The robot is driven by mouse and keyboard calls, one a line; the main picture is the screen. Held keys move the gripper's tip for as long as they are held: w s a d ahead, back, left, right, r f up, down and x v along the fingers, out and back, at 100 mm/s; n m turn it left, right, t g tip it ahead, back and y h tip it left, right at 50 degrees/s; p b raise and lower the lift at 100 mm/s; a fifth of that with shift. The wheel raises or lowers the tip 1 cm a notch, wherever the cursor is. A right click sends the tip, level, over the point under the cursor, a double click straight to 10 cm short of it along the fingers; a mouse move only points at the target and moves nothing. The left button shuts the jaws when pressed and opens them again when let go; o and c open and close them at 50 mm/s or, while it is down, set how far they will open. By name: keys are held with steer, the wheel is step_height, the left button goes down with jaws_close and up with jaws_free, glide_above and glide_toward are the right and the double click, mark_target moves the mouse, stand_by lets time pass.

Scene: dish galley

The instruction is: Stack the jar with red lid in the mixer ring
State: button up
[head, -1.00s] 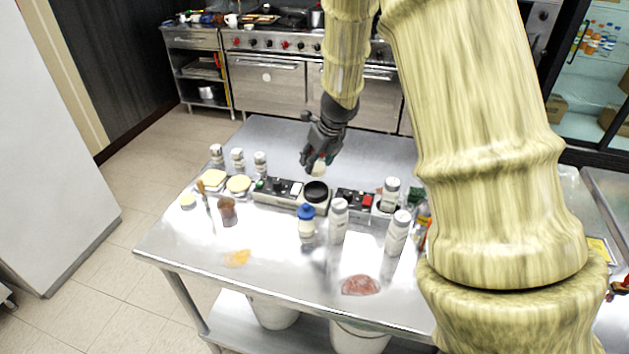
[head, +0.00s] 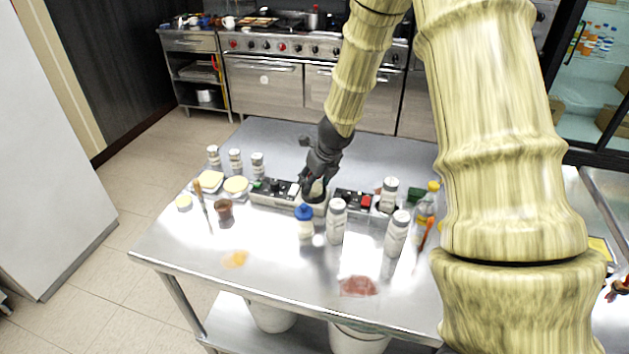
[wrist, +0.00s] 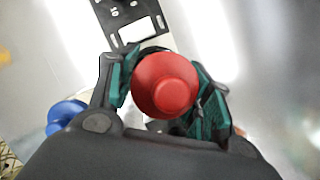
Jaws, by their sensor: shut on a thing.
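The jar's red lid (wrist: 165,84) fills the space between the fingers of my gripper (wrist: 163,90) in the wrist view. The fingers are shut on the jar from both sides. In the head view my gripper (head: 316,190) is low over the mixer ring (head: 322,208), which it mostly covers. A pale part of the jar (head: 318,187) shows between the fingers. Whether the jar touches the ring or stands inside it is hidden.
A blue-capped bottle (head: 304,222) stands just in front of the ring, with white bottles (head: 337,220) (head: 397,233) to its right. Black-topped units (head: 275,192) (head: 354,200) flank the ring. The table's front left (head: 190,245) is mostly clear.

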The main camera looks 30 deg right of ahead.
steer(key=shift+f, duration=0.25)
steer(key=o, duration=1.2)
steer(key=shift+s+r, duration=0.1)
steer(key=shift+r, duration=0.65)
steer(key=p+v, duration=0.1)
steer(key=v, duration=1)
